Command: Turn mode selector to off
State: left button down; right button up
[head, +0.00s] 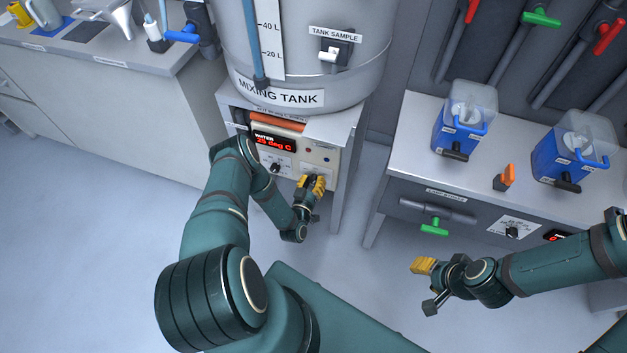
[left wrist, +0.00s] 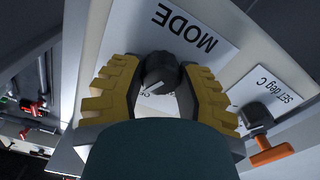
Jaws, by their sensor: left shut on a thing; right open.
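The mode selector is a dark knob (left wrist: 160,70) on a white plate marked MODE (left wrist: 190,32), seen in the left wrist view. My left gripper (left wrist: 158,88) has its yellow fingers on both sides of this knob and is shut on it. In the head view my left gripper (head: 313,183) is at the right part of the heater's control panel (head: 318,156) under the mixing tank, and it hides the knob. The knob's pointer setting cannot be read. My right gripper (head: 424,266) is open and empty, in free air at the lower right.
The set-temperature knob (head: 275,168) is left of my left gripper, below a red display (head: 275,143). An orange handle (head: 277,121) lies above the panel. The mixing tank (head: 350,75) stands above. A side bench (head: 410,150) with blue containers (head: 452,135) is at right.

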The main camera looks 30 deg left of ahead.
pick_arm(q)
jog(key=n, duration=0.4)
jog(key=shift+w+a+n, duration=0.1)
jog(key=shift+n, duration=0.3)
dwell(0.4)
jog(key=c, duration=0.6)
grip_release()
jog(key=shift+s, duration=0.2)
jog(key=v, duration=0.7)
jog(key=shift+s, duration=0.1)
